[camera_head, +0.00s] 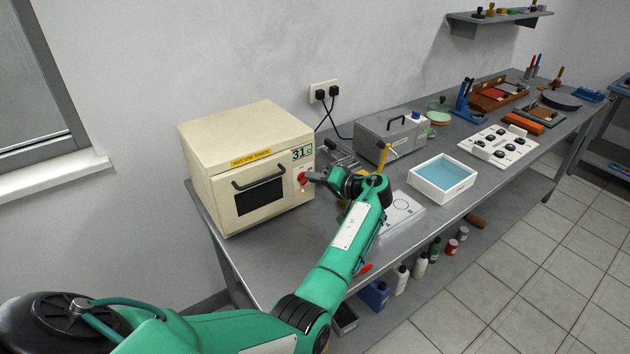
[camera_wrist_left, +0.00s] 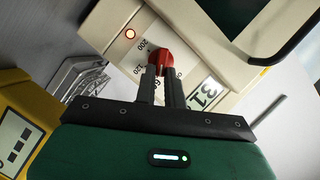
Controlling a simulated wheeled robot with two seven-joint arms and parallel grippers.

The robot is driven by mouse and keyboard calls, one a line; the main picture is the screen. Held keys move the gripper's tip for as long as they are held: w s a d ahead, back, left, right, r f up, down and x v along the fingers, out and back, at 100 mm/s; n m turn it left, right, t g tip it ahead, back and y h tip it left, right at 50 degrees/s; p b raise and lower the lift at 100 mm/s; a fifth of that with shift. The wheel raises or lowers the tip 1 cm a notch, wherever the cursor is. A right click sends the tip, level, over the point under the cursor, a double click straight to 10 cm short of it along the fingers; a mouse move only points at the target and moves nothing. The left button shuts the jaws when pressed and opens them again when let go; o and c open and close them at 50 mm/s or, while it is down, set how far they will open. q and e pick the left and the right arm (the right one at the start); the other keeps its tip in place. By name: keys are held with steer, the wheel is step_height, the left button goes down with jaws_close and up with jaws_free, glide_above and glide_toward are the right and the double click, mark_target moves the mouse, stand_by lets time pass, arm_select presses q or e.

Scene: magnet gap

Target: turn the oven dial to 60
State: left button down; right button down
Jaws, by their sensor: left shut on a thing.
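The cream oven (camera_head: 245,165) stands at the left end of the grey bench, its dark-windowed door (camera_head: 260,193) closed. Its display (camera_head: 302,153) reads about 31. The red dial (camera_head: 302,178) is on the oven's front right, below the display, with a lit red lamp under it. My left gripper (camera_head: 312,177) reaches it from the right. In the left wrist view the two dark fingers (camera_wrist_left: 160,85) are shut on the red dial (camera_wrist_left: 161,60). Numbers including 200 and 120 show around the dial; its pointer is hidden. My right gripper is not in view.
Behind my left arm are a wire rack (camera_head: 340,155) and a grey box with a handle (camera_head: 390,137). A white tray with blue inside (camera_head: 412,184) and a white panel with black knobs (camera_head: 520,137) stand farther right. Bottles (camera_head: 401,280) stand on the lower shelf.

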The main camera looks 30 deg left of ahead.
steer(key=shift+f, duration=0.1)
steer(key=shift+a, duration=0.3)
arm_select(q)
steer(key=c, duration=1.5)
jaws_free()
steer(key=shift+d, duration=0.1)
